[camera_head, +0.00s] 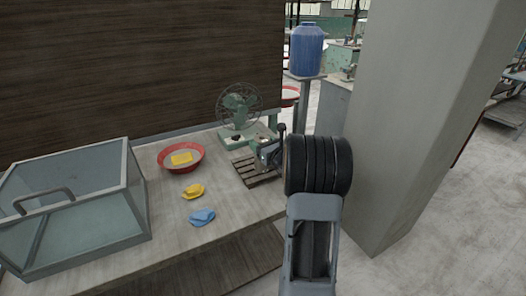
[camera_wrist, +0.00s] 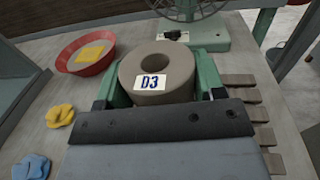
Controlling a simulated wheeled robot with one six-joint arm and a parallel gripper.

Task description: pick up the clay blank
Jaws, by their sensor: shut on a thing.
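The clay blank (camera_wrist: 131,72) is a thick grey-brown ring with a round hole and a white label reading "D3", seen in the wrist view. My gripper (camera_wrist: 160,84) is shut on it, with a green finger against its left side and another against its right. The lower part of the blank is hidden behind the dark edge of my gripper. In the head view my gripper (camera_head: 268,153) is over the slatted wooden rack, and the blank is too small and covered to make out clearly. I cannot tell whether it touches the rack.
The slatted rack (camera_head: 254,176) lies on the table (camera_head: 150,215). A green fan (camera_head: 239,104) stands behind. A red bowl (camera_head: 164,163) with a yellow item, yellow and blue cloths, and a glass case (camera_head: 95,225) are to the left. A pillar (camera_head: 405,110) rises right.

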